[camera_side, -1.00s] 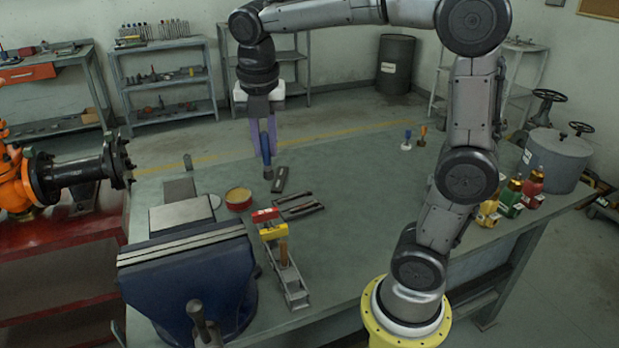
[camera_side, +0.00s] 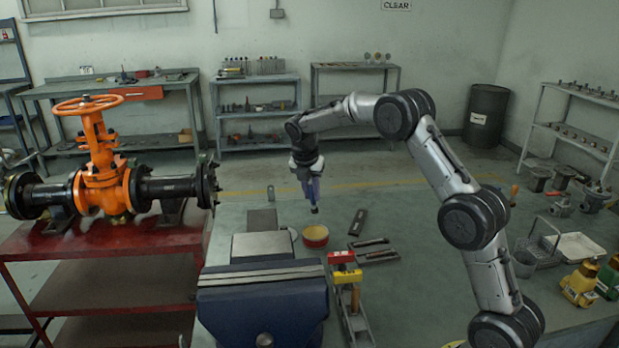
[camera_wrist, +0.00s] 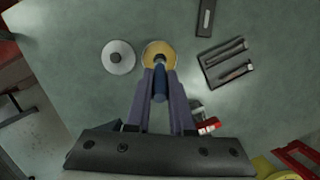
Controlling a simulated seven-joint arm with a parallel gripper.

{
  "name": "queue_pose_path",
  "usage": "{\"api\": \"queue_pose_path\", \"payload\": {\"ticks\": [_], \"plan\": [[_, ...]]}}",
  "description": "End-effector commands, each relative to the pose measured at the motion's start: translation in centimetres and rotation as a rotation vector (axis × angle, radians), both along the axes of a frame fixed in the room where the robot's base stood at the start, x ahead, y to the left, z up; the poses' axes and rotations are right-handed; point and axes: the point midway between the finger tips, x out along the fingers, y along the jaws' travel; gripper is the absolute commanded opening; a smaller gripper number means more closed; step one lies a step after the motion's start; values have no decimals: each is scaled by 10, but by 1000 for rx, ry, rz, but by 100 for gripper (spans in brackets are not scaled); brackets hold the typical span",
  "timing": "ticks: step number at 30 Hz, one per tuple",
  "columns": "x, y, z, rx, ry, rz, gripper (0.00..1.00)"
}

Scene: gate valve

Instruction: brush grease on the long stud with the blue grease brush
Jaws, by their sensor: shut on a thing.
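My gripper (camera_side: 308,184) is shut on the blue grease brush (camera_wrist: 160,90), which points down. In the side view the brush tip hangs just above the red tin of yellow grease (camera_side: 315,237). In the wrist view the brush end overlaps the yellow tin (camera_wrist: 152,47); I cannot tell whether it touches the grease. A dark holder (camera_side: 374,250) with two rods lies right of the tin and also shows in the wrist view (camera_wrist: 228,64). I cannot tell which rod, if either, is the long stud.
The blue vise (camera_side: 262,308) stands in front of the tin. A stand with red and yellow blocks (camera_side: 346,272) is right of it. A round lid (camera_wrist: 118,57) lies left of the tin. The orange valve (camera_side: 100,180) sits on the red table.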

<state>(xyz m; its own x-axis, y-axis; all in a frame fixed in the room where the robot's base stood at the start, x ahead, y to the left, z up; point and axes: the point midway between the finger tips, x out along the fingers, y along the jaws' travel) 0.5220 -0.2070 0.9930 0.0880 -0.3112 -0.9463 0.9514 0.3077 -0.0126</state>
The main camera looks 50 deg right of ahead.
Motion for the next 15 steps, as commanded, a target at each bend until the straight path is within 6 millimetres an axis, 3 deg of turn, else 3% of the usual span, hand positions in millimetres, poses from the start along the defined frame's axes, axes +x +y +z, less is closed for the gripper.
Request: {"api": "queue_pose_path", "payload": {"ticks": [5, 15], "plan": [[-1, -2, -6, -21, -5, -4, 0], [-1, -2, -38, -20, -3, -4, 0]]}}
